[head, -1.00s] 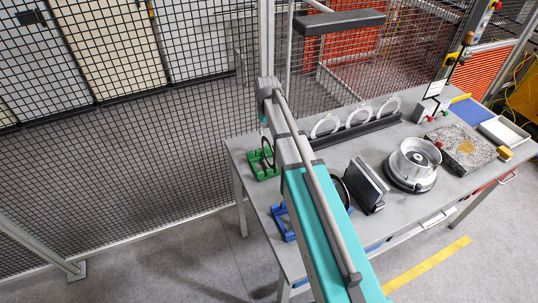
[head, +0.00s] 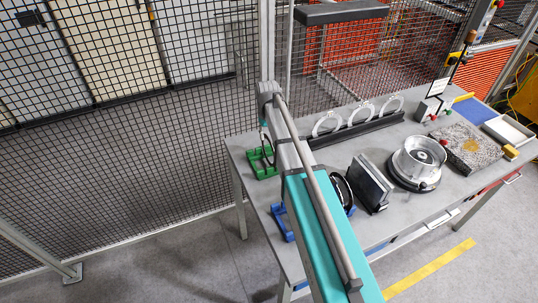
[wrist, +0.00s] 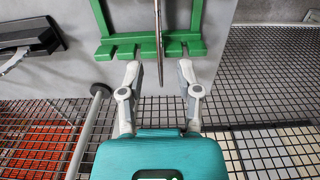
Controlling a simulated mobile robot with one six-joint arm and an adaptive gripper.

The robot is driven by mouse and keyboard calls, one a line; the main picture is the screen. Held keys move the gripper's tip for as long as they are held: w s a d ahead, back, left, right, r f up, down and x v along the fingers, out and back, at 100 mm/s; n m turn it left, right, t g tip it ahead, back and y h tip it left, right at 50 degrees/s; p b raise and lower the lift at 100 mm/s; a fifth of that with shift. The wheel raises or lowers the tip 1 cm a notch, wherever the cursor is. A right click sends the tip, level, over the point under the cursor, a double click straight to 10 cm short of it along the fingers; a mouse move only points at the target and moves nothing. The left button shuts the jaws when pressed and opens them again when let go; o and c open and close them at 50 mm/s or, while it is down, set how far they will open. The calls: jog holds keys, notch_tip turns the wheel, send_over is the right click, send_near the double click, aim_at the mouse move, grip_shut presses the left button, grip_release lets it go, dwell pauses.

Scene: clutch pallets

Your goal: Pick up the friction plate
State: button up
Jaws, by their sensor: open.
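A thin dark plate, which looks like the friction plate (wrist: 158,30), stands upright in a green rack (wrist: 122,42) and shows nearly edge-on in the wrist view. My gripper (wrist: 158,72) is open, with one finger on each side of the plate's lower edge. I see a gap between the plate and each finger. In the head view the green rack (head: 263,170) stands at the table's left end, with the dark ring of the plate (head: 268,148) partly hidden by my arm. My gripper is hidden behind my arm there.
A blue rack (head: 282,224) with another dark ring (head: 341,187) stands nearer. Light rings (head: 327,124) stand in a black holder behind. A metal housing (head: 419,158) and a stone slab (head: 466,146) are to the right. A mesh fence (head: 130,150) runs behind the table.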

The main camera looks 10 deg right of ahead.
jog(key=shift+f+b, duration=0.35)
jog(key=shift+f, duration=0.25)
grip_shut()
dwell(0.4)
